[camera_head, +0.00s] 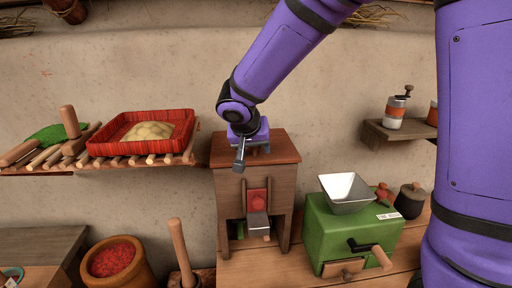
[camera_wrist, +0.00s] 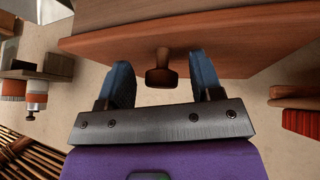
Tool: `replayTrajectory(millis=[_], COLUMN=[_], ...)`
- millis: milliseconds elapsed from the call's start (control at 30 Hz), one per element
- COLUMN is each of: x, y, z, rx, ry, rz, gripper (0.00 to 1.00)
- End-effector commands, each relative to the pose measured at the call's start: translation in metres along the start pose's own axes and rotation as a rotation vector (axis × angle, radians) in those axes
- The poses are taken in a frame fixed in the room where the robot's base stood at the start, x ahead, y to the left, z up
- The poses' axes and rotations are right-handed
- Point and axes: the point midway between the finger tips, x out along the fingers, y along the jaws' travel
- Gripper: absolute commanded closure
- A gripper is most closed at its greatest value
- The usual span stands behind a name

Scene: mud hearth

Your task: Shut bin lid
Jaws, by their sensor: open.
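The bin is a wooden box (camera_head: 230,191) on the bench, with a reddish-brown lid (camera_head: 276,153) across its top. In the wrist view the lid (camera_wrist: 245,40) is a broad board with a small brown knob (camera_wrist: 161,72). My gripper (camera_head: 241,158) is over the lid in the head view. In the wrist view my gripper (camera_wrist: 163,82) is open, with one blue finger on each side of the knob. Neither finger clearly touches it. The arm and hand hide the lid's back part, and I cannot tell how far the lid is raised.
A green grinder (camera_head: 350,232) with a metal hopper stands to the right, near a dark lidded pot (camera_head: 410,200). A slatted shelf with a red tray (camera_head: 100,148) is at the left. A small wall shelf (camera_head: 385,137) holds a mill (camera_head: 395,112). A plastered wall stands behind.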

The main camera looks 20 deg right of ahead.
Motion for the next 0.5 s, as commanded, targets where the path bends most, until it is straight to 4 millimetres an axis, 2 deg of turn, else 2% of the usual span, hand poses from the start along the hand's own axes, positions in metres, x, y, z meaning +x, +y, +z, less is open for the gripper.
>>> replayTrajectory(millis=[500], x=[-0.088], y=[0.003], z=[-0.001], rx=[0.003], ry=[0.004], rz=[0.000], gripper=[0.40])
